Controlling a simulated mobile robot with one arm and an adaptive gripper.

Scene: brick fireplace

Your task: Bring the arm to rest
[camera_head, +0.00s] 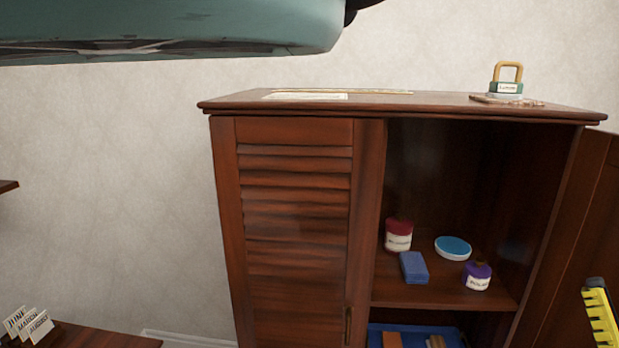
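My gripper is not in view, so its fingers and anything in them cannot be seen. A large, worn teal form with a dark end crosses the upper left, very close to the camera. It looks like part of my arm, but I cannot be sure.
A dark wooden cabinet (225,230) has its left louvred door shut and its right door (585,225) open. Inside stand a red jar (398,236), blue block (413,267), blue-lidded round tin (453,248) and purple jar (478,276). A padlock (507,80) stands on top. A yellow toothed object (601,315) is lower right.

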